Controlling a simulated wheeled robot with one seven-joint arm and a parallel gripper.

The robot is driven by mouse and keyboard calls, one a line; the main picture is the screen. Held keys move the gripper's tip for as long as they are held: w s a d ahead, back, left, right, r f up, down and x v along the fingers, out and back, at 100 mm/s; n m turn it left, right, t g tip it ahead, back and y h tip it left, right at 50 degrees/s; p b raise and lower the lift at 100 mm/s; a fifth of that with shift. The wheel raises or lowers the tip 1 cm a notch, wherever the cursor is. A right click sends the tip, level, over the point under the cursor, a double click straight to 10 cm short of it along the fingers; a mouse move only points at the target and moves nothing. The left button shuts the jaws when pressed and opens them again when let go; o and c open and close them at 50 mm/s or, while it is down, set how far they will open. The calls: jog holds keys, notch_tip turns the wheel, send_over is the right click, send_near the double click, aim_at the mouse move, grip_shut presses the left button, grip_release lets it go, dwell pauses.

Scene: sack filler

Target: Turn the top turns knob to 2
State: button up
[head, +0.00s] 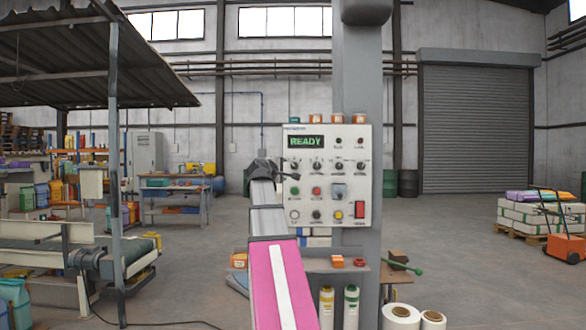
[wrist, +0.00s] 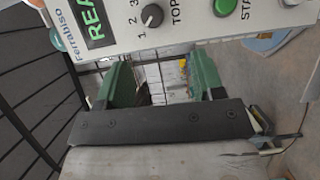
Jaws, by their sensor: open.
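The top turns knob (wrist: 152,15) is a round dark knob at the top of the wrist view, beside the printed numbers 1, 2, 3 and a partly cut-off label "TOP". Its pointer is too small to read surely. In the head view it appears to be the leftmost knob (head: 295,166) under the READY display. My gripper (wrist: 161,70) is open, its two green fingers spread and nothing between them. The knob lies beyond the fingertips, apart from them. In the head view my gripper (head: 265,168) is at the panel's left edge, partly hiding that edge.
The white control panel (head: 349,210) carries other knobs, coloured buttons and a red switch (head: 360,209). A green start button (wrist: 225,7) is beside the knob. An orange-and-red item shelf (head: 345,275) juts out below the panel.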

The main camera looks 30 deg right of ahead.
aim_at(294, 166)
jog(key=x, duration=0.7)
jog(key=r+x, duration=0.1)
jog(key=x, duration=0.2)
jog(key=shift+w+d, duration=0.1)
jog(key=shift+d, duration=0.35)
jog(key=c, duration=0.9)
